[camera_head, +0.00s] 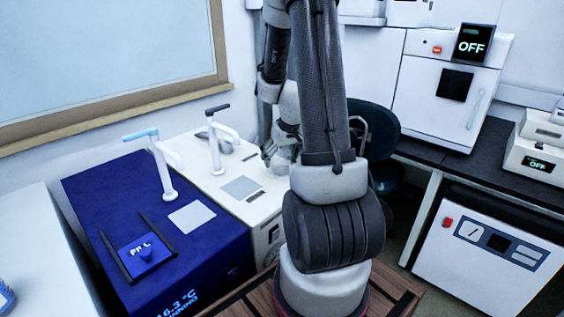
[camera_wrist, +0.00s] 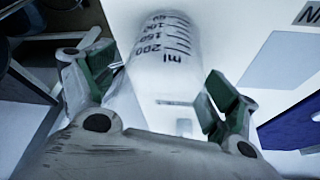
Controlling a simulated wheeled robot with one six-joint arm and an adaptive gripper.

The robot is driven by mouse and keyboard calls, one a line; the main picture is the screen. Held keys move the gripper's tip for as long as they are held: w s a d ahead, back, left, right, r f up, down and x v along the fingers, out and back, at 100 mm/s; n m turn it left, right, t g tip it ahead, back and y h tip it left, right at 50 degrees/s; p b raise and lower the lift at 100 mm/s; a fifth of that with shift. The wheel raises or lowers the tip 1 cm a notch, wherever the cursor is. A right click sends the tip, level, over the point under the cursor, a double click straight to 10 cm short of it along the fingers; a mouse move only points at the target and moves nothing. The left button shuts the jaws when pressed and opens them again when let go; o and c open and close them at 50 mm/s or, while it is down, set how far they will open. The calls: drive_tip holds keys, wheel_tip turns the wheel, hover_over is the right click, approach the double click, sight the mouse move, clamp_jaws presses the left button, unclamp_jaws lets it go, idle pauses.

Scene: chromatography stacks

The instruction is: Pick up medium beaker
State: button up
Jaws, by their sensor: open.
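A clear beaker (camera_wrist: 163,62) with dark graduation marks and the letters "ml" shows in the wrist view. It lies between the two green-padded fingers of my gripper (camera_wrist: 155,88), which is open. The left pad is close to the beaker's side; I cannot tell whether it touches. The right pad looks a little apart from it. In the head view my arm hides most of the gripper, and I cannot make out the beaker there.
A white bench unit (camera_head: 205,150) with a grey square plate stands behind a blue unit (camera_head: 85,205) with a white tap. A white oven (camera_head: 440,90) reading "OFF" stands on the dark bench at right. A dark chair (camera_head: 375,125) stands behind my arm.

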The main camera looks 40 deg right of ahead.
drive_tip(key=shift+w+f, duration=0.1)
drive_tip(key=shift+f, duration=0.05)
drive_tip(key=c, duration=1.1)
